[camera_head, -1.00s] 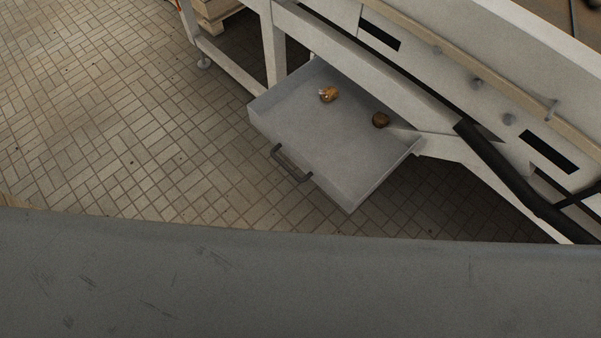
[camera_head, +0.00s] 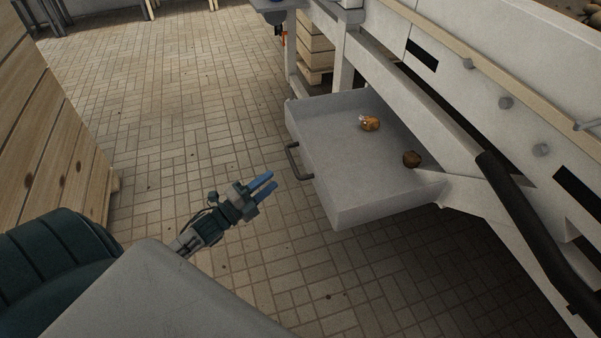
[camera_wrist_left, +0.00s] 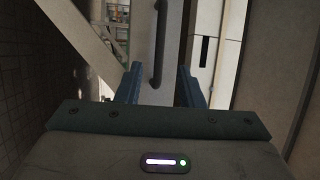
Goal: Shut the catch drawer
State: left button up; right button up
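The catch drawer (camera_head: 345,205) is pulled out from under the white machine and stands open. Two potatoes lie in it, a lighter one (camera_head: 370,124) and a dark brown one (camera_head: 411,159). Its dark bar handle (camera_head: 297,162) is on the front face. My left gripper (camera_head: 267,188) is in front of the drawer, apart from the handle, with blue fingers spread. In the left wrist view the left gripper (camera_wrist_left: 158,85) is open and empty, with the handle (camera_wrist_left: 159,45) upright between and beyond its fingers. My right gripper is not in view.
The white machine frame (camera_head: 480,110) runs along the right, with a leg beside the drawer. A wooden crate wall (camera_head: 50,120) stands at the left. The tiled floor (camera_head: 190,110) between them is clear.

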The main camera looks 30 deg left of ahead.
aim_at(293, 161)
pick_arm(q)
jog(key=shift+p+x, duration=0.7)
jog(key=shift+x, duration=4.15)
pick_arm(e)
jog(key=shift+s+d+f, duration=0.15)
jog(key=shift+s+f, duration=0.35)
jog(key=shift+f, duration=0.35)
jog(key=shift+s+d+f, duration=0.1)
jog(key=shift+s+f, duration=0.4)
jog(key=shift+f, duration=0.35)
pick_arm(q)
jog(key=shift+a, duration=0.1)
grip_shut()
